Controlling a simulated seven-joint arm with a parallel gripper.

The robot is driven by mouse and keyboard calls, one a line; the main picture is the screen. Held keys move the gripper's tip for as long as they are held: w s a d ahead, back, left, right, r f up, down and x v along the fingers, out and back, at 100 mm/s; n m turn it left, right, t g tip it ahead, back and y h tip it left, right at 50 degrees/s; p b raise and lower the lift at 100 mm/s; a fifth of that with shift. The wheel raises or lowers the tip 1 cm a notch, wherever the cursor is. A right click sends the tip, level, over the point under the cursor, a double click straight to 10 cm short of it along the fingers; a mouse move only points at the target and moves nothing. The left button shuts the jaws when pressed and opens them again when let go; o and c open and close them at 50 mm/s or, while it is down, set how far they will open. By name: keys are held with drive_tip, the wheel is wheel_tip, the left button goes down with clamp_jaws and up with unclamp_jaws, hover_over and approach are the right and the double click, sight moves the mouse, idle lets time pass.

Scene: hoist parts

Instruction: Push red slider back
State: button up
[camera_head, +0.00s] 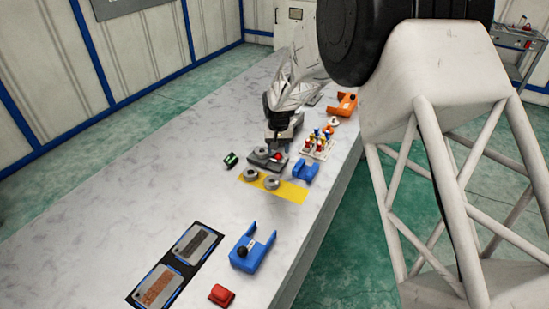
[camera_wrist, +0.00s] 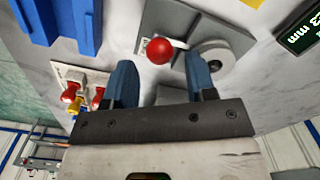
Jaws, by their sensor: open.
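The red slider knob (camera_wrist: 159,51) is a small round ball on a grey gauge base (camera_wrist: 187,24) with a round metal disc (camera_wrist: 214,56) beside it. In the head view, the red knob (camera_head: 277,156) shows on the grey base (camera_head: 257,165), just in front of my gripper. My gripper (camera_wrist: 161,62) is open, with one blue-grey finger on each side of the knob in the wrist picture. I see no clear contact with the knob, and its height relative to the fingertips is hard to judge.
A digital readout (camera_head: 231,159) stands left of the base. Two metal rings (camera_head: 261,179) lie on a yellow mat (camera_head: 291,193). A blue bracket (camera_head: 305,171) and a rack of red, blue and yellow pieces (camera_head: 319,146) are close on the right. The table's left side is clear.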

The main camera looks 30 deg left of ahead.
drive_tip(key=shift+r, duration=1.7)
